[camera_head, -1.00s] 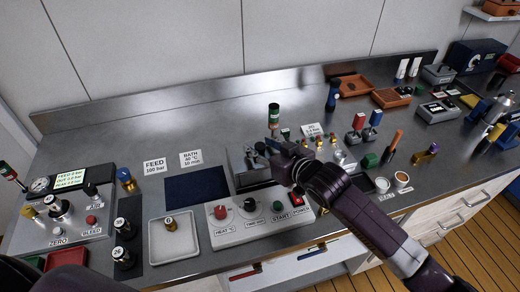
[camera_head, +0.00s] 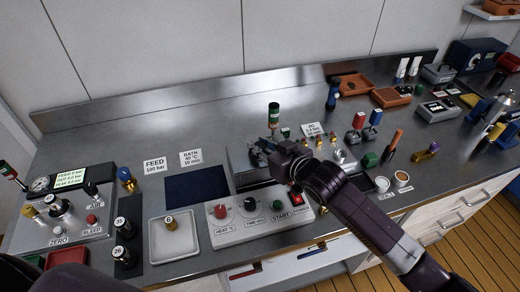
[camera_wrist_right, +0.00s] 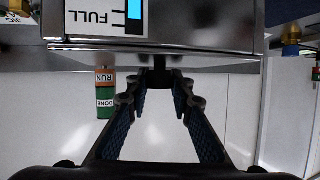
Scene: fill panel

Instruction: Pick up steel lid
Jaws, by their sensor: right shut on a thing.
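The bath is a steel box (camera_head: 245,180) behind the white control panel, partly hidden by my right arm. In the right wrist view its steel front (camera_wrist_right: 215,22) carries a "FULL" level label. The steel lid (camera_wrist_right: 205,58) appears there as a thin bright edge with a dark knob. My right gripper (camera_wrist_right: 160,85) has its blue-padded fingers drawn in around that knob and is shut on it. In the head view the right gripper (camera_head: 272,147) is over the bath; its fingertips are small there. Whether the lid is clear of the box cannot be told. My left gripper is out of view.
The control panel (camera_head: 262,218) with knobs stands in front of the bath. A white tray (camera_head: 172,252) and dark blue mat (camera_head: 197,184) are left. A gauge station (camera_head: 65,215) is further left. Bare steel counter is behind.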

